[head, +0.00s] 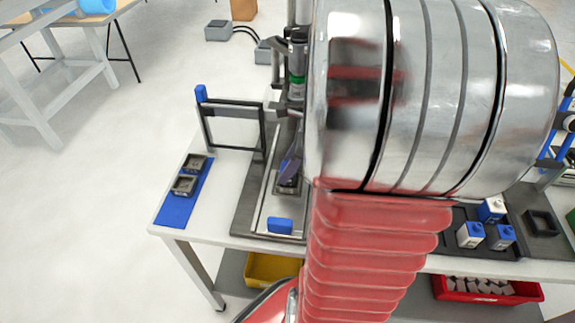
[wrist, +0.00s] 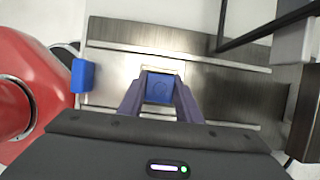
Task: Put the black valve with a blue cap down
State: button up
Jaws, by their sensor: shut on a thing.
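My gripper (wrist: 158,92) is shut on the black valve with a blue cap (wrist: 159,87), its fingers on either side of the cap in the wrist view. The valve is over a metal fixture plate (wrist: 215,58). In the head view my gripper (head: 290,168) points down at the fixture, and the dark body of the valve (head: 287,188) shows just below the fingers. My arm hides part of it. I cannot tell whether the valve touches the plate.
A blue block (head: 280,226) sits at the fixture's near end. A dark frame (head: 232,127) stands at its left. A blue mat (head: 172,208) with two dark square parts (head: 184,186) lies on the table's left. Blue-and-white parts (head: 470,235) sit in a dark tray at right.

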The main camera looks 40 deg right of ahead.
jog(key=shift+f, duration=0.1)
jog(key=o, duration=1.1)
jog(key=v, duration=1.2)
jog(key=shift+w+a, duration=0.1)
jog(key=a+r+n+t+h, duration=0.1)
jog(key=a+n+t+h, duration=0.1)
jog(key=a+n, duration=2.3)
jog(key=shift+s+a+r+n+h, duration=0.25)
jog(key=shift+n+h, duration=0.15)
jog(key=shift+n, duration=1.3)
